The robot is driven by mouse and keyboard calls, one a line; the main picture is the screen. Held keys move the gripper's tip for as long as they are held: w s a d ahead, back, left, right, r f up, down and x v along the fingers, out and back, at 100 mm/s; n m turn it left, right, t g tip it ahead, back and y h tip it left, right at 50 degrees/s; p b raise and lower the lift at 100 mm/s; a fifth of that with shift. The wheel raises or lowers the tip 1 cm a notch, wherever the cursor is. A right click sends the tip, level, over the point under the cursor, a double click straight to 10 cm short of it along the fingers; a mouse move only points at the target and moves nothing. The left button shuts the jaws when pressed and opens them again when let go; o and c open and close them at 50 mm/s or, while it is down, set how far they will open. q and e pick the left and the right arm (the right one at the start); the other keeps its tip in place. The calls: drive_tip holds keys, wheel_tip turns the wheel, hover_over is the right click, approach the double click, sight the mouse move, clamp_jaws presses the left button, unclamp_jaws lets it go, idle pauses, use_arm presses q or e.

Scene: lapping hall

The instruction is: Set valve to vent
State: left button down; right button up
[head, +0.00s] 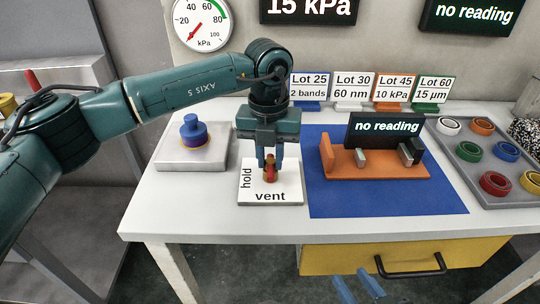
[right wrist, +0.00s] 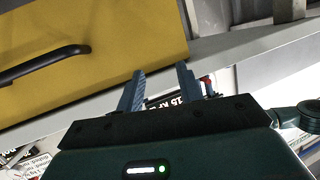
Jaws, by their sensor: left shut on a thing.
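The valve is a small brass body with a red handle (head: 270,173) on a white plate (head: 285,197) marked "hold" along its left side and "vent" along its front. My left gripper (head: 270,167) points straight down over the plate and is shut on the red handle. Its fingers hide part of the handle, so I cannot tell exactly which way it points. My right gripper (head: 358,287) shows only its blue fingertips at the bottom of the head view. In the right wrist view its fingers (right wrist: 160,88) stand apart with nothing between them.
A blue-topped piece (head: 194,132) sits on a grey block left of the valve. An orange fixture (head: 375,167) stands on a blue mat (head: 330,200) to the right, beside a tray of coloured rings (head: 464,152). A yellow drawer (head: 325,260) hangs below the table. The round gauge's needle points lower left.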

sight(269, 161)
idle(0.4)
use_arm(q)
drive_tip(key=c, duration=1.3)
unclamp_jaws()
drive_tip(key=shift+o, duration=0.2)
wheel_tip(269, 161, up, 13)
drive_tip(key=shift+p, duration=0.45)
use_arm(e)
drive_tip(key=shift+w+a+f, duration=0.1)
drive_tip(key=shift+a+f, duration=0.15)
use_arm(q)
drive_tip(key=shift+a+r, duration=0.1)
